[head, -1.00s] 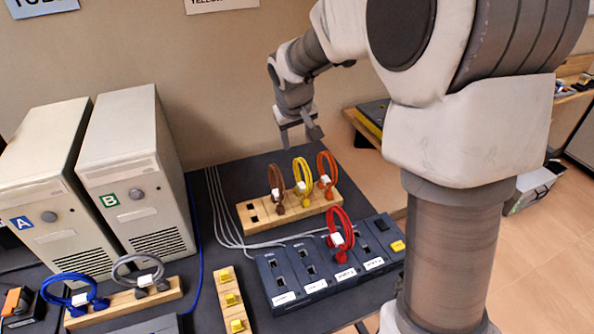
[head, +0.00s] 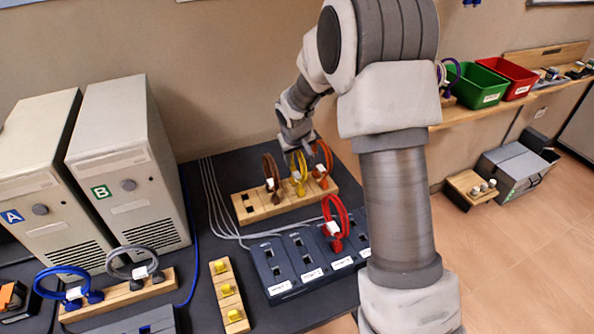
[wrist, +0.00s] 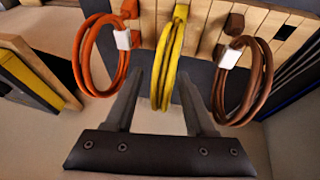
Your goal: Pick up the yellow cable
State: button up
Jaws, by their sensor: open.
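The yellow cable (head: 299,172) is a coiled loop standing in the wooden rack (head: 254,213) on the dark table, between a brown cable (head: 270,172) and an orange cable (head: 323,160). My gripper (head: 297,150) is at the top of the yellow loop in the head view. In the wrist view my gripper (wrist: 160,105) is open, with one finger on each side of the yellow cable (wrist: 168,65). The orange cable (wrist: 95,55) lies outside the left finger and the brown cable (wrist: 250,80) outside the right finger. Contact with the yellow cable cannot be told.
A dark blue socket panel (head: 292,264) with a red cable (head: 335,222) is in front of the rack. Two computer towers (head: 130,150) stand at left, with blue (head: 62,282) and grey (head: 133,262) cables before them. The orange and brown loops are close beside my fingers.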

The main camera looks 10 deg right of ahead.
jog(key=shift+w+f, duration=0.15)
jog(key=shift+f, duration=0.05)
grip_shut()
dwell(0.4)
